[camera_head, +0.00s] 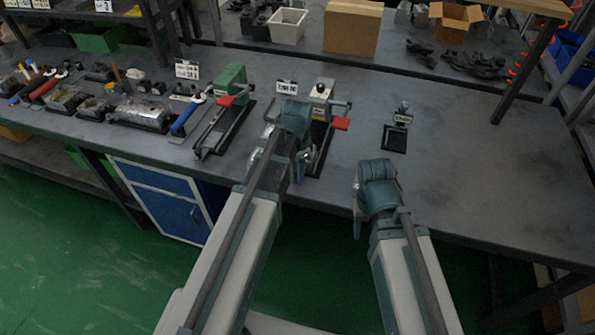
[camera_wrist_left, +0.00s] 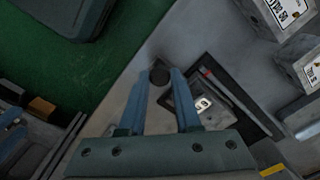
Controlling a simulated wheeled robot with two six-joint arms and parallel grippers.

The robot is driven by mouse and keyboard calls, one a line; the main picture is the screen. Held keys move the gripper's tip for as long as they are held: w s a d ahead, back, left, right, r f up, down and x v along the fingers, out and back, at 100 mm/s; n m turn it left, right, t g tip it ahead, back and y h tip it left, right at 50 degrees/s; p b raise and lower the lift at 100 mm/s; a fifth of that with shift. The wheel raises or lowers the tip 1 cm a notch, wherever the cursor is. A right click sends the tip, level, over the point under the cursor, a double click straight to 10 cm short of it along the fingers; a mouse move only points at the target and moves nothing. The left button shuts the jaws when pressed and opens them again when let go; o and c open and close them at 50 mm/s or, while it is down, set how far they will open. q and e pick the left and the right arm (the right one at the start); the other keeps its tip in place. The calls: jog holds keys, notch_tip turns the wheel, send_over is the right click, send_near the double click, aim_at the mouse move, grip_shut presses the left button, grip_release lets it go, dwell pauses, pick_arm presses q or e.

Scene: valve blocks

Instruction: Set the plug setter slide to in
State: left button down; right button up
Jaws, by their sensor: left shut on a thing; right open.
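I cannot read which device is the plug setter. My left gripper (camera_head: 302,165) is at this device's near side, partly hidden by my own wrist. In the left wrist view, its blue fingers (camera_wrist_left: 160,88) are closed on a round dark knob (camera_wrist_left: 159,74). A dark-framed part with a small white label (camera_wrist_left: 202,104) lies just right of the fingers. My right gripper (camera_head: 358,218) is open and empty over the bench's front edge.
A green press (camera_head: 231,80) with a dark base stands left of the grey device. A small dark block (camera_head: 395,138) with an upright fitting sits to the right. The bench's right side (camera_head: 480,165) is clear.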

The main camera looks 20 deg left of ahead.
dwell(0.3)
pick_arm(q)
jog(key=w, duration=1.4)
jog(key=shift+w+d, duration=0.2)
jog(key=shift+w, duration=0.1)
jog(key=c, duration=0.6)
grip_release()
jog(key=shift+s+r, duration=0.1)
